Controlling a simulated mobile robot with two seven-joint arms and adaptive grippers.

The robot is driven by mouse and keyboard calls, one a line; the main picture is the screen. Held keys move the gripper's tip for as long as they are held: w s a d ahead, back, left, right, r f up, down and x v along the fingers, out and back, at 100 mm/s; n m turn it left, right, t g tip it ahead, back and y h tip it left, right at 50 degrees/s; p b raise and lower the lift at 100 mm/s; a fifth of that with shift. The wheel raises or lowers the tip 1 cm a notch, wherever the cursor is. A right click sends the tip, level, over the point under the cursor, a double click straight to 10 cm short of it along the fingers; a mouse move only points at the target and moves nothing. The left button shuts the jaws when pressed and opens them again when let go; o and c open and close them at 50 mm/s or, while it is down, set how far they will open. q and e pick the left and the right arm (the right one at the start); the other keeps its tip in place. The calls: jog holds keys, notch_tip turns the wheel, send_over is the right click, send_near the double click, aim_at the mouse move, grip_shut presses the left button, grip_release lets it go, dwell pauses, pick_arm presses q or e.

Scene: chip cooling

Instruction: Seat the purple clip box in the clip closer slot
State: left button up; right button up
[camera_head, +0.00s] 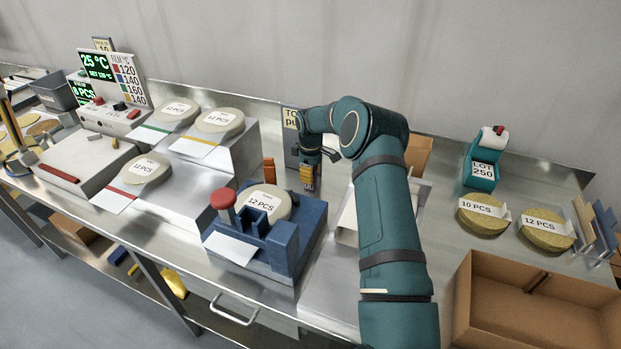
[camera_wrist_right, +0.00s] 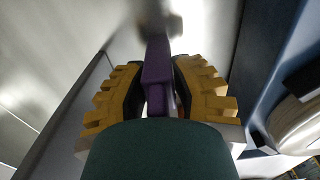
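My right gripper (camera_head: 307,178) points down behind and to the right of the blue clip closer (camera_head: 287,250). In the right wrist view, its yellow-padded fingers (camera_wrist_right: 158,90) are closed around the purple clip box (camera_wrist_right: 157,72), which sticks out past the fingertips. The clip closer has a red knob (camera_head: 223,198) and holds a round bag labelled 12 PCS (camera_head: 270,203). Its blue side shows at the right of the wrist view (camera_wrist_right: 262,70). The box is apart from the closer; I cannot make out the slot itself. My left gripper is not in view.
An orange-brown upright piece (camera_head: 268,170) stands at the closer's back. Several labelled bags rest on steps (camera_head: 200,160) to the left. An open cardboard box (camera_head: 530,310) and a teal LOT 250 dispenser (camera_head: 481,170) are at the right. The wall is close behind.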

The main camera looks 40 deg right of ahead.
grip_shut()
